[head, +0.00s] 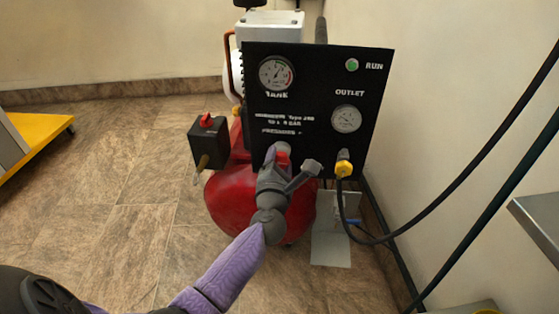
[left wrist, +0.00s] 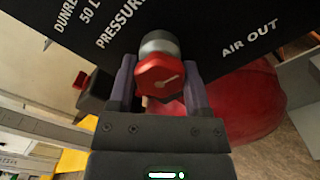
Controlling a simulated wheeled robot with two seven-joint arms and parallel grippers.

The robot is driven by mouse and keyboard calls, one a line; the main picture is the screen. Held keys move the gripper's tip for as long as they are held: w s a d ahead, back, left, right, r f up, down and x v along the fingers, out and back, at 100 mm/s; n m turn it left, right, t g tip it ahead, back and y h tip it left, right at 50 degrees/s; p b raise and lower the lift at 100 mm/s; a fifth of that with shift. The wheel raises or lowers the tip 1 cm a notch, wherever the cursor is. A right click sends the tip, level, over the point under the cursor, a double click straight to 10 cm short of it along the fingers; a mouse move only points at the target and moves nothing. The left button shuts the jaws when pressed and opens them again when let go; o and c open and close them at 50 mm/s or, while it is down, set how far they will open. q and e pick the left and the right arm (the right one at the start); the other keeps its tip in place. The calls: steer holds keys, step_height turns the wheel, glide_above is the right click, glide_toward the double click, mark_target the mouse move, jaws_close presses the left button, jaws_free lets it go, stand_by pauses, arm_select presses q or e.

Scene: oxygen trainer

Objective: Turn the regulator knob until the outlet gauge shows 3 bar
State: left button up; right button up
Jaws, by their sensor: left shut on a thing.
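The regulator knob (left wrist: 158,76) is red with a pale pointer line and sits on a grey collar on the black panel. In the head view only a bit of its red (head: 282,158) shows past my gripper. My left gripper (head: 279,160) is shut on the knob, with one finger on each side of it in the left wrist view (left wrist: 160,88). The outlet gauge (head: 346,119) is on the right of the panel; its needle is too small to read surely. The tank gauge (head: 276,73) is at upper left. My right gripper is not in view.
The black panel (head: 318,60) stands before a red tank (head: 228,200). A switch box with a red knob (head: 208,138) is at left. A yellow outlet fitting (head: 344,168) carries a black hose (head: 440,208) to the right.

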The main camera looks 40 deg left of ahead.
arm_select(q)
steer(key=shift+r+m+p, duration=0.3)
steer(key=shift+m+p, duration=0.2)
steer(key=shift+f+m, duration=0.1)
steer(key=shift+m, duration=0.3)
steer(key=shift+f, duration=0.25)
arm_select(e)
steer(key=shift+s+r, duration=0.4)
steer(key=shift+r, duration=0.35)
arm_select(q)
steer(key=o, duration=1.3)
